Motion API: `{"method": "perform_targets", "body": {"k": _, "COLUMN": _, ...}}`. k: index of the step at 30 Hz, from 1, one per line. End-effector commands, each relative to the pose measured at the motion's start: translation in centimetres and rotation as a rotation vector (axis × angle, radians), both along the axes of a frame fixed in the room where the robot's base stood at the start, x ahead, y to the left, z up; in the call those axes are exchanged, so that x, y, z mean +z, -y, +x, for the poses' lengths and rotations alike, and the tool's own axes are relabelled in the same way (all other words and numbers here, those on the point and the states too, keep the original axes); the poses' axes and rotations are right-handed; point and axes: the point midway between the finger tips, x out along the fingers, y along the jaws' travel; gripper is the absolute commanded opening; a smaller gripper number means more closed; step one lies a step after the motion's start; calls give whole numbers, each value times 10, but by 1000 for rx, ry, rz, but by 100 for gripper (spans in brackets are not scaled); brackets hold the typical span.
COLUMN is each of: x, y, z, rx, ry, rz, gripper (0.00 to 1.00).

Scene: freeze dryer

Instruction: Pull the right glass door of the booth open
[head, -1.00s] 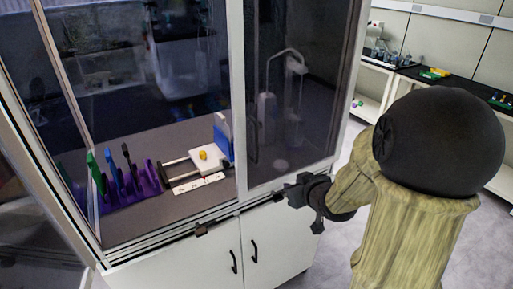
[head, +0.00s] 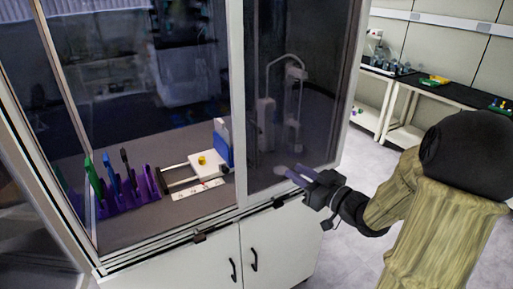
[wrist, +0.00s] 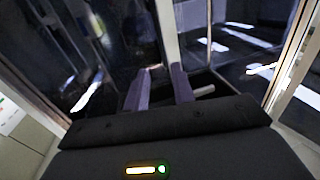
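The booth's right glass door (head: 315,75) is a dark tinted pane in a pale frame, and it looks closed. A small dark latch or handle (head: 279,203) sits at its lower edge. My gripper (head: 288,173) is in front of the lower part of this door, its purple fingers pointing left toward the glass. In the wrist view the two fingers (wrist: 160,77) stand apart with nothing between them, and a pale upright frame post (wrist: 168,35) shows beyond. I cannot tell whether the fingertips touch the glass.
The left opening shows a purple rack (head: 128,192) with pens and a small white device (head: 205,163) inside. White cabinet doors with dark handles (head: 253,253) are below. A black-topped bench (head: 440,90) stands at the back right, with open floor before it.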

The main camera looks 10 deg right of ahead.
Motion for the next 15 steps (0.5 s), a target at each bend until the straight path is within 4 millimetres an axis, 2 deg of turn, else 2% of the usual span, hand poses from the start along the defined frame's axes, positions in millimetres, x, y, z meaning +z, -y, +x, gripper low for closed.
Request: {"method": "perform_targets", "body": {"k": 15, "x": 2, "y": -43, "z": 73, "rx": 3, "ry": -1, "rz": 2, "gripper": 25}}
